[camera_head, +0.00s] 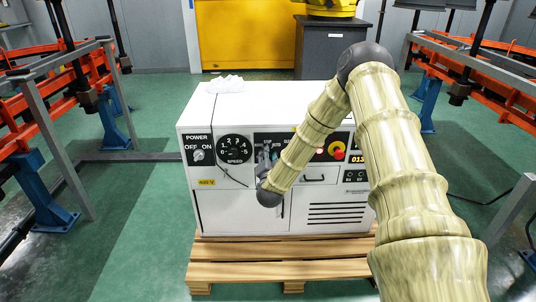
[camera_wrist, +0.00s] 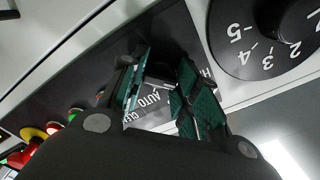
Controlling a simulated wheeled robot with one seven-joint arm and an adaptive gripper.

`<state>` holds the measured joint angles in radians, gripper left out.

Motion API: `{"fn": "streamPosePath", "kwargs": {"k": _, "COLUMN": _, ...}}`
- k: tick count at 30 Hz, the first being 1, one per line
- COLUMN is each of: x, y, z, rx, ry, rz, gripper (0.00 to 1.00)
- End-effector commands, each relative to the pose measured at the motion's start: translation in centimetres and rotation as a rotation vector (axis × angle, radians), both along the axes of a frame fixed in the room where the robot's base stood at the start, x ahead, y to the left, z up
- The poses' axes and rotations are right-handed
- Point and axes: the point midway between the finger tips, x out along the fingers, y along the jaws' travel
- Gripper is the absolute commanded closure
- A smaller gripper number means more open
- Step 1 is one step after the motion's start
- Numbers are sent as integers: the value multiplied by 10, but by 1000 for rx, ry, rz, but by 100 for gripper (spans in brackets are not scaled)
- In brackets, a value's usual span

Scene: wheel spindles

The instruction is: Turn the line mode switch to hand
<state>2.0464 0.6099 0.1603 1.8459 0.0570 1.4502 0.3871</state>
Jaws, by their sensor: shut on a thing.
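The line mode switch (camera_wrist: 160,70) is a dark knob on the control panel, with a plate below reading AUTO and other cut-off letters, one starting with H. My gripper (camera_wrist: 163,82) has its green-padded fingers on either side of the knob, shut on it. The fingers hide much of the knob, so I cannot tell which word it points at. In the head view my gripper (camera_head: 265,155) is at the front of the white control cabinet (camera_head: 216,212), right of the speed dial (camera_head: 235,149). My arm hides the switch there.
The power switch (camera_head: 198,155) is at the panel's left. A red emergency button on yellow (camera_head: 336,150) is right of my forearm. The cabinet stands on a wooden pallet (camera_head: 260,270). Orange rails on blue stands flank it.

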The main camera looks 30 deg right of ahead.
Motion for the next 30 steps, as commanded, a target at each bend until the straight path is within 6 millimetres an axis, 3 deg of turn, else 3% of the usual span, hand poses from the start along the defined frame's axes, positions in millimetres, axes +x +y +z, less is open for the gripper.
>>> {"fn": "streamPosePath", "kwargs": {"k": 18, "x": -1, "y": 1, "z": -4, "rx": -30, "ry": 26, "rz": 2, "gripper": 93}}
{"fn": "streamPosePath", "kwargs": {"k": 19, "x": -1, "y": 1, "z": -4, "rx": -30, "ry": 26, "rz": 2, "gripper": 63}}
{"fn": "streamPosePath", "kwargs": {"k": 22, "x": -1, "y": 1, "z": -3, "rx": -30, "ry": 25, "rz": 2, "gripper": 47}}
{"fn": "streamPosePath", "kwargs": {"k": 30, "x": -1, "y": 1, "z": -1, "rx": -30, "ry": 21, "rz": 1, "gripper": 47}}
